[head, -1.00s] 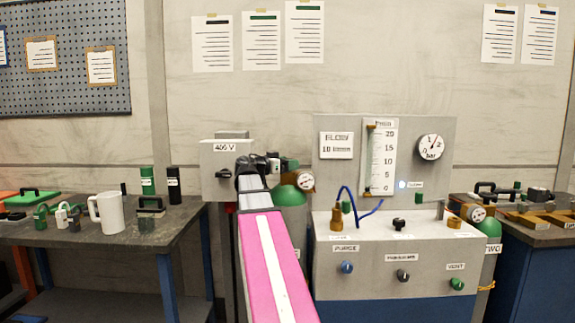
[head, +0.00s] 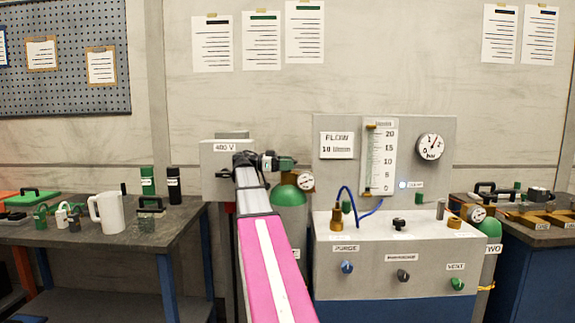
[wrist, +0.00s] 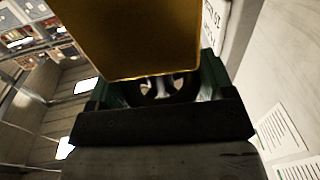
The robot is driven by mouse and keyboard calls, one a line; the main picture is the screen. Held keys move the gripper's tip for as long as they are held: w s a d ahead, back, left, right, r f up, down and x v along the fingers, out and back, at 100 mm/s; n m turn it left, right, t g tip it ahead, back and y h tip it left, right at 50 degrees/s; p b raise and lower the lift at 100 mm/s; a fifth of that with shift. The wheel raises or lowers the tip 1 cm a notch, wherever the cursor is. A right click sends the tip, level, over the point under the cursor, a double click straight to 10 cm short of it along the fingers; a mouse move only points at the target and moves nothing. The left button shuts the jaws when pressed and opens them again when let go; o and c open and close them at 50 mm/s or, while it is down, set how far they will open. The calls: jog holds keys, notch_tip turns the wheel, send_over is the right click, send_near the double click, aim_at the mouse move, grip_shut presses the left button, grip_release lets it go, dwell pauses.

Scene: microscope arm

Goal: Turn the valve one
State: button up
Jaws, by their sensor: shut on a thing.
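A gas cylinder with a green shoulder (head: 291,196) stands left of the white-topped panel, with a round gauge (head: 306,181) at its top right. My gripper (head: 287,163) is right above this cylinder in the head view and covers its valve there. In the wrist view my gripper (wrist: 160,95) has a green finger on each side of a dark, round, spoked handwheel (wrist: 160,87). It is shut on this wheel. A large brass-coloured block (wrist: 130,40) hides the upper part of the wheel.
A grey 400 V box (head: 218,166) is close left of my wrist. The panel (head: 335,175) with flow tube and gauge stands right. A second cylinder, labelled TWO (head: 491,248), is farther right. A bench (head: 180,228) with a white mug (head: 108,212) is at left.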

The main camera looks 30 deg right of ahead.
jog(key=shift+w+m+g+y, duration=0.1)
jog(key=shift+m+g+y, duration=0.35)
jog(key=shift+g, duration=0.25)
jog(key=o, duration=0.9)
